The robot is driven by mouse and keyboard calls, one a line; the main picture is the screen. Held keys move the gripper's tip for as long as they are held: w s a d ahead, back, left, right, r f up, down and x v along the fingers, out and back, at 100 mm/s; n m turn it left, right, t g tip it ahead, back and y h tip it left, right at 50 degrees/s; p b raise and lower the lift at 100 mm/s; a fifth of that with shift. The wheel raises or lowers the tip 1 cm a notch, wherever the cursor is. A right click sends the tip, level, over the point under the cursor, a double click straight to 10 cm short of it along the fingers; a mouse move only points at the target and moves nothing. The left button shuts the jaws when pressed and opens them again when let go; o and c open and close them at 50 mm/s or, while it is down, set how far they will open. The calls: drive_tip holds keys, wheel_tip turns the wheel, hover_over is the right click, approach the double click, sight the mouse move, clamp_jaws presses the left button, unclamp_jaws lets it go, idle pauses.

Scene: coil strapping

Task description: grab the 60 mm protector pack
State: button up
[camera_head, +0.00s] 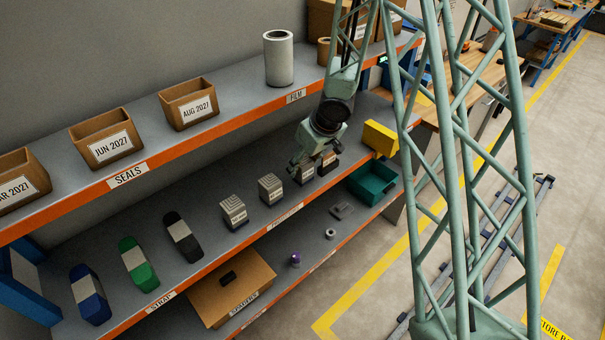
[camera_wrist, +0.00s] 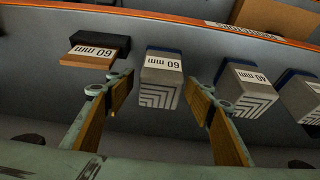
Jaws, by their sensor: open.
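In the wrist view, a grey pack labelled 60 mm (camera_wrist: 162,80) with chevron stripes shows in the gap between the two fingers of my gripper (camera_wrist: 158,84). Clear space shows on both sides of it, and neither finger touches it. A flatter brown and black pack, also labelled 60 mm (camera_wrist: 92,56), lies left of the left finger. In the head view, my gripper (camera_head: 308,160) is open and low over the right end of the pack row, partly covering two labelled packs (camera_head: 328,163). How far the fingertips reach down beside the grey pack is unclear.
A grey 40 mm pack (camera_wrist: 248,92) stands just right of the right finger. Another grey pack (camera_wrist: 312,92) is cut off at the picture's edge. In the head view, a yellow bin (camera_head: 380,138) stands right of my gripper, and the upper shelf (camera_head: 240,112) runs above the row.

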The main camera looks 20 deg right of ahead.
drive_tip(key=shift+f, duration=0.15)
idle(0.5)
drive_tip(key=c, duration=1.1)
